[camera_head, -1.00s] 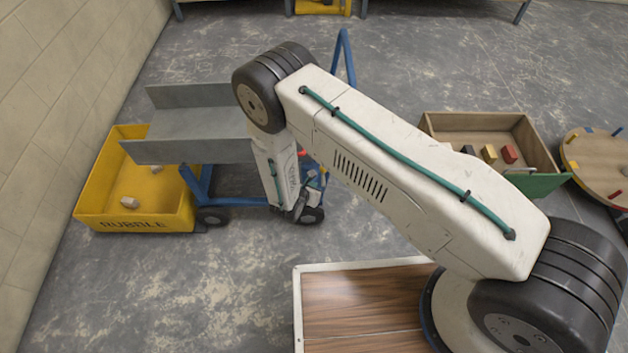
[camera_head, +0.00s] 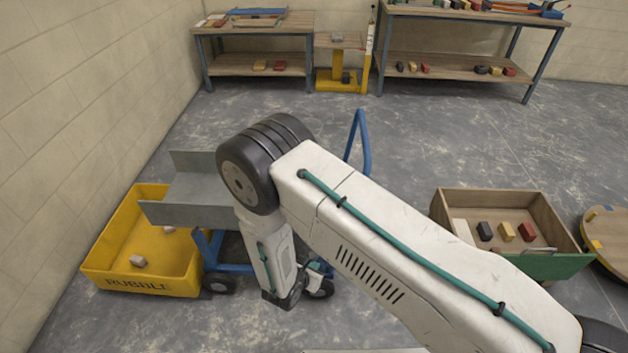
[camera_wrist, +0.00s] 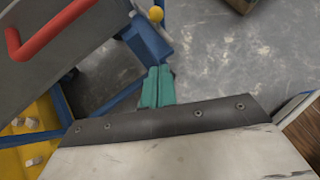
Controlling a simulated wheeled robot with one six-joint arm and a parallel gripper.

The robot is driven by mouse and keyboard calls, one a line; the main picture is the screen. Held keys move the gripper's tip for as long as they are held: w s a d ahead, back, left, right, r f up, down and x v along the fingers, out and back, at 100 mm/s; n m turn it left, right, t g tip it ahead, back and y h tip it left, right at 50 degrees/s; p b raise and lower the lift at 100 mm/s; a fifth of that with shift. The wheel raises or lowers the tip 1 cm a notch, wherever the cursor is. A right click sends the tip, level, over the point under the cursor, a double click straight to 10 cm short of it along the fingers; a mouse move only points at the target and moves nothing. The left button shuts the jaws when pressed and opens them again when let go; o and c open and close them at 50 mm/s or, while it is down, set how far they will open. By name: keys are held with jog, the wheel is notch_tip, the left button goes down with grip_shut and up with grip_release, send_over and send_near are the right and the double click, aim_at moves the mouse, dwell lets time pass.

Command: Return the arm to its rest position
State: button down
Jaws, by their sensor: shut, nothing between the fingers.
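My arm reaches from the lower right towards the left in the head view, with its forearm bent down beside the blue trolley. In the wrist view my gripper (camera_wrist: 158,86) shows as two teal fingers pressed together with nothing between them. It hangs over the grey floor, close to the trolley's blue frame (camera_wrist: 150,40).
The grey metal chute (camera_head: 195,200) on the trolley and the yellow rubble tub (camera_head: 150,283) stand at left. A wooden box (camera_head: 515,205) with coloured blocks stands at right. Workbenches (camera_head: 255,67) line the far wall. Open floor lies beyond the arm.

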jog(key=s+d+r+m+g+h, duration=0.25)
jog(key=d+r+m, duration=0.35)
jog(key=r, duration=0.5)
jog(key=s+d+r+m+g+h, duration=0.15)
jog(key=d+r+m+g, duration=0.3)
jog(key=r, duration=0.65)
jog(key=s+d+r+m+g+h, duration=0.1)
jog(key=s+d+r+m+g, duration=0.1)
jog(key=d+r+m, duration=0.65)
jog(key=s+d+r+m+y, duration=0.2)
jog(key=s+r+m+y, duration=0.1)
jog(key=s+r, duration=0.3)
jog(key=s+d+r+m+t+y, duration=0.1)
jog(key=s+d+r+m+y, duration=0.2)
jog(key=s+r, duration=0.3)
jog(key=s+d+r+m+y, duration=0.3)
jog(key=s+r+m, duration=0.2)
jog(key=r, duration=0.9)
jog(key=shift+s+t+y, duration=0.3)
jog(key=shift+s+y, duration=0.1)
